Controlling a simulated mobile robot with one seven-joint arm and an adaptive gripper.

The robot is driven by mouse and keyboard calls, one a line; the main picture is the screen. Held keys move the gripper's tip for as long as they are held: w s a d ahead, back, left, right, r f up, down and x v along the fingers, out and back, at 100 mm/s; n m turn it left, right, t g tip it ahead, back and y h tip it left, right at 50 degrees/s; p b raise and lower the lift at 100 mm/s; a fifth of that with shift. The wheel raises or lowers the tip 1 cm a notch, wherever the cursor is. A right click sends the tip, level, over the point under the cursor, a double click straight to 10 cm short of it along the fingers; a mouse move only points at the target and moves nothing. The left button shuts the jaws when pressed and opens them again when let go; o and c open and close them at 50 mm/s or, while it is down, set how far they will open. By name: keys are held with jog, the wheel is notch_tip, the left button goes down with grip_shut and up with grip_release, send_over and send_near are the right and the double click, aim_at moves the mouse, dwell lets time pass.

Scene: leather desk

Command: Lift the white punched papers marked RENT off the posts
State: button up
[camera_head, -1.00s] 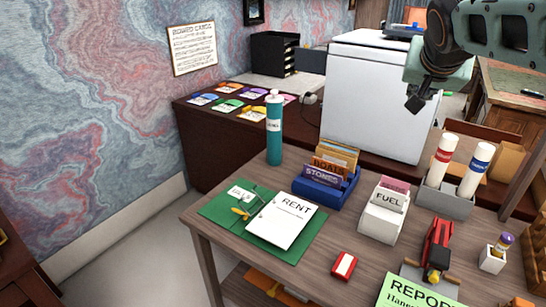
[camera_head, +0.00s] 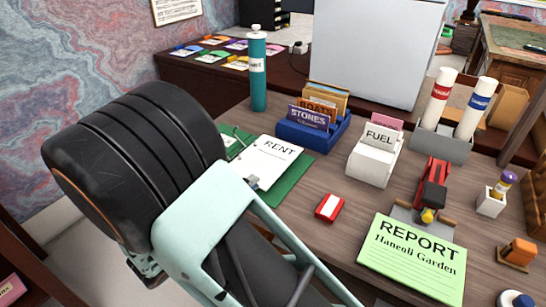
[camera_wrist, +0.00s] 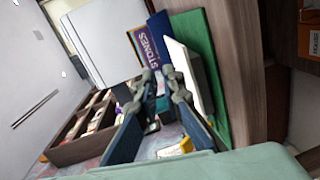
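The white papers marked RENT (camera_head: 268,160) lie on the green folder (camera_head: 292,186) at the desk's left side. My arm hides their left edge, and I cannot make out the posts. In the wrist view the papers (camera_wrist: 181,62) show edge-on as a white sheet over the green folder (camera_wrist: 198,45). My gripper (camera_wrist: 163,78) is open there, its two dark fingers apart, with nothing visible between the tips. The right finger is close beside the papers; I cannot tell if it touches. In the head view my arm hides most of the gripper.
A blue STONES card holder (camera_head: 312,132), a white FUEL box (camera_head: 374,155) and a teal bottle (camera_head: 258,75) stand behind the papers. A red-and-white block (camera_head: 329,208) and a green REPORT sheet (camera_head: 413,256) lie to the right. Bare desk lies between folder and block.

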jog(key=s+a+f+n+t+y, duration=0.3)
jog(key=s+a+f+n, duration=0.1)
jog(key=a, duration=0.1)
jog(key=x, duration=0.3)
jog(key=b+x, duration=0.1)
jog(key=x, duration=0.6)
jog(key=shift+w+d+f+b, duration=0.1)
jog(key=shift+f+b, duration=0.2)
jog(key=shift+b, duration=0.1)
grip_shut()
jog(key=shift+r, duration=0.15)
